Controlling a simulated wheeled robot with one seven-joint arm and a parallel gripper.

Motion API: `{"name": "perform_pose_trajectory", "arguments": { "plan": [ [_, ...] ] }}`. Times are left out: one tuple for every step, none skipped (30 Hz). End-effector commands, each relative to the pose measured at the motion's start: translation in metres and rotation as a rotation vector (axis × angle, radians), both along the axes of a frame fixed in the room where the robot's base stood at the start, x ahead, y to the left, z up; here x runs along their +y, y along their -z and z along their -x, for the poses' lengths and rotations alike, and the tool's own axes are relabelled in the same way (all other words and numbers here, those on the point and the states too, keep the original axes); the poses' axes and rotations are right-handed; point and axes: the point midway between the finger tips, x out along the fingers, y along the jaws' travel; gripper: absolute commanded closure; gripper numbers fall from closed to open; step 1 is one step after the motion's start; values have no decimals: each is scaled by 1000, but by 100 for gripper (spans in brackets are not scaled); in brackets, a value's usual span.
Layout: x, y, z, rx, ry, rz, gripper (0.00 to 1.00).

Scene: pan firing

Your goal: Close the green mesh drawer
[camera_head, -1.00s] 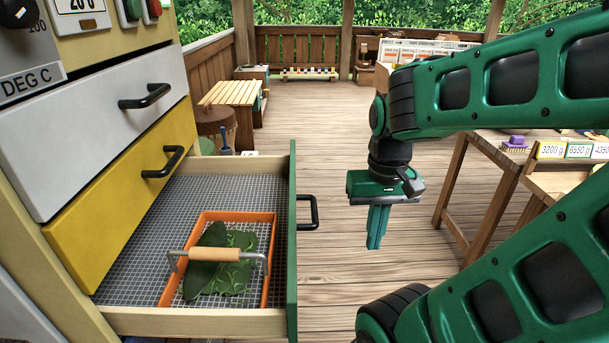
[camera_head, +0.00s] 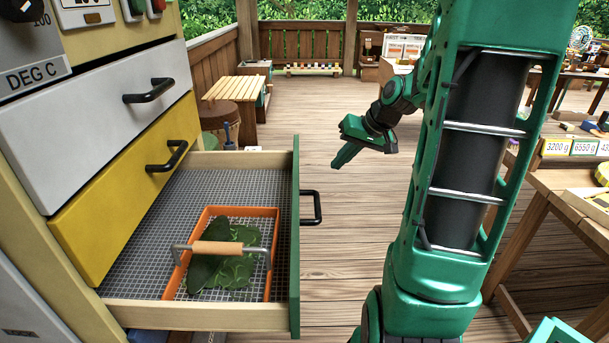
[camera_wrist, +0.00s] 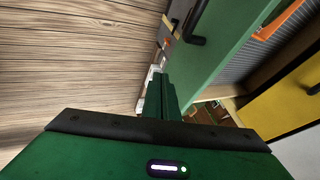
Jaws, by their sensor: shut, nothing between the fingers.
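The green mesh drawer (camera_head: 295,235) is pulled out of the cabinet below the yellow drawer. Its green front with a black handle (camera_head: 313,207) faces right, and its floor is grey mesh. Inside lies an orange tray (camera_head: 273,213) with a wooden-grip handle and dark green leaves (camera_head: 232,272). My gripper (camera_head: 340,160) is shut and empty, above the floor to the right of and beyond the drawer front, apart from it. In the wrist view my gripper (camera_wrist: 160,90) points toward the green front (camera_wrist: 225,50), whose black handle shows at the top.
The cabinet's closed white drawer (camera_head: 90,120) and yellow drawer (camera_head: 130,200) are above. A slatted wooden bench (camera_head: 236,88) and a stool stand behind. A wooden table (camera_head: 570,180) is at right. The plank floor (camera_head: 340,250) right of the drawer is clear.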

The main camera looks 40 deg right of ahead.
Motion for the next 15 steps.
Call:
{"name": "perform_pose_trajectory", "arguments": {
  "plan": [
    [-7,0,-6,-21,5,-11,100],
    [-9,-1,-9,-34,6,-15,100],
    [-11,-1,-12,-46,6,-20,100],
    [-12,-1,-14,-51,5,-23,100],
    [-13,-1,-16,-57,5,-24,100],
    [-12,0,-19,-61,5,-26,100],
    [-12,2,-20,-62,4,-27,100],
    [-11,4,-22,-62,3,-28,100],
    [-10,8,-25,-61,2,-28,100],
    [-9,12,-27,-61,2,-28,100],
    [-7,15,-30,-60,0,-27,100],
    [-6,21,-33,-59,0,-28,100],
    [-5,25,-37,-59,0,-28,100],
    [-4,30,-40,-58,-1,-28,100],
    [-2,36,-44,-59,-1,-28,100]
  ]
}}
